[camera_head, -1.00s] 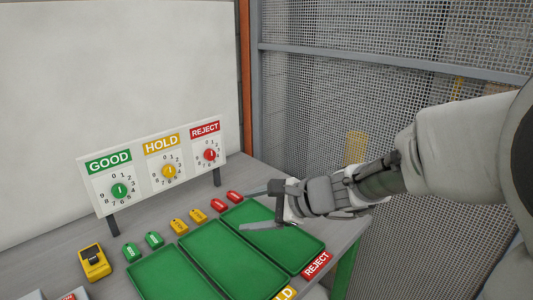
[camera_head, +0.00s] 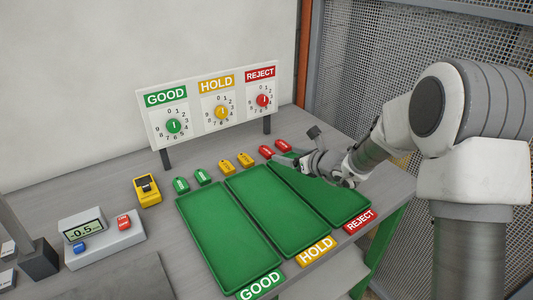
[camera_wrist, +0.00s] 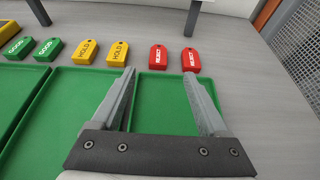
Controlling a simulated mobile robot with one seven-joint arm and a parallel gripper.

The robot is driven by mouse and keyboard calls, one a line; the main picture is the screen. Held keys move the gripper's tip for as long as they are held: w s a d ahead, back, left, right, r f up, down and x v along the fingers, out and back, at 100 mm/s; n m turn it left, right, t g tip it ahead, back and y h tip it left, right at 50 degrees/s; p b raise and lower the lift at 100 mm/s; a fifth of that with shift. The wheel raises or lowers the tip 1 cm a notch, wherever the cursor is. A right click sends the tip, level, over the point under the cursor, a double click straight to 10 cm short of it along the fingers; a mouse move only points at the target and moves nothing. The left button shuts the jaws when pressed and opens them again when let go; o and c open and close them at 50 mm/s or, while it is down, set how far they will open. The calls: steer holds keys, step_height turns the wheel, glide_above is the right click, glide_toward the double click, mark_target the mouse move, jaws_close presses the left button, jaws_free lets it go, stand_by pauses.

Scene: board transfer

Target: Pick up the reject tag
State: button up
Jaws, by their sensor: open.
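Two red reject tags lie side by side on the grey table behind the trays. In the head view they are the left tag (camera_head: 266,152) and the right tag (camera_head: 282,146). In the wrist view the left tag (camera_wrist: 158,57) shows between the fingers, and the right tag (camera_wrist: 191,60) shows near the right fingertip. My gripper (camera_wrist: 160,78) is open and empty, over the far end of the reject tray (camera_wrist: 160,112). The tags lie just beyond its fingertips. In the head view my gripper (camera_head: 292,157) is partly hidden by its own wrist.
Two yellow hold tags (camera_head: 245,160) and two green good tags (camera_head: 203,177) lie to the left in the same row. The dial board (camera_head: 190,105) stands behind on legs. A yellow device (camera_head: 147,190) and a scale (camera_head: 105,240) stand at left.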

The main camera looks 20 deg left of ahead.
mark_target(268, 151)
steer(key=x, duration=0.4)
steer(key=shift+w+a+f, duration=0.15)
steer(key=shift+a, duration=0.05)
steer(key=shift+f+x, duration=0.2)
steer(key=shift+x, duration=1.1)
steer(key=shift+f+x, duration=0.15)
steer(key=shift+x, duration=1.2)
steer(key=shift+s, duration=0.2)
jaws_close()
